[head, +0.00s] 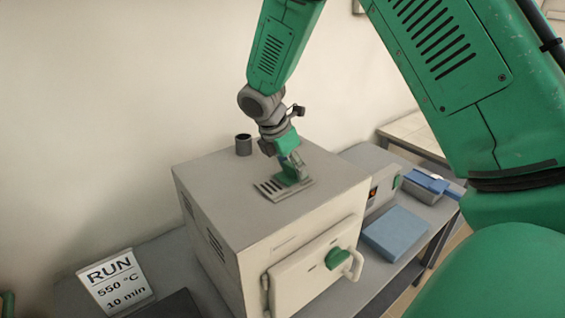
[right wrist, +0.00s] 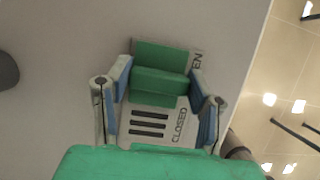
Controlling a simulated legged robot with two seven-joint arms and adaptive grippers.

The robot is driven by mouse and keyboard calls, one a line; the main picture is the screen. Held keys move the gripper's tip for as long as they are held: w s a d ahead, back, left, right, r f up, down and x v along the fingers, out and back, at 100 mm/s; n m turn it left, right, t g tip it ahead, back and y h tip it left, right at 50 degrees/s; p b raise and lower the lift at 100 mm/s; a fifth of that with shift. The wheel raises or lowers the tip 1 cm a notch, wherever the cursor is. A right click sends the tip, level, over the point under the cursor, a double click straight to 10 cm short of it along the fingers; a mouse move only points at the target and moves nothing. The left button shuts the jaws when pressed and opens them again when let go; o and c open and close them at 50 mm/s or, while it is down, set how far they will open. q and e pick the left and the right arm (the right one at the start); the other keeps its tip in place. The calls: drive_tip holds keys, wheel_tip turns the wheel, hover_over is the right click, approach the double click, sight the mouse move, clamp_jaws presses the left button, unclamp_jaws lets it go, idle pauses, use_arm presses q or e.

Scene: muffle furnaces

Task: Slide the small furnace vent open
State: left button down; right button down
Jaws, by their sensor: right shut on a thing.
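The small furnace (head: 205,165) is a pale box with its front door shut. On its top lies the flat vent plate (head: 298,190), with dark slots showing at its left part. The green vent slider (head: 288,180) sits on the plate. In the right wrist view, the slider (right wrist: 160,80) covers the end by the partly hidden OPEN label, and several dark slots (right wrist: 149,123) lie uncovered beside the word CLOSED. My right gripper (head: 291,162) is shut on the slider's raised grip, one finger on each side. My left gripper is not in view.
A dark round chimney (head: 243,145) stands on the furnace top behind the vent. A RUN sign reading 550 °C and 10 min (head: 115,281) stands at left. A blue block (head: 396,234) and a grey control unit (head: 374,180) are to the right.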

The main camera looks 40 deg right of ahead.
drive_tip(key=shift+w+r, duration=0.1)
drive_tip(key=shift+r, duration=0.05)
drive_tip(key=c, duration=0.7)
unclamp_jaws()
drive_tip(key=shift+d, duration=0.2)
drive_tip(key=shift+d, duration=0.1)
drive_tip(key=v, duration=1.1)
drive_tip(key=shift+r, duration=0.25)
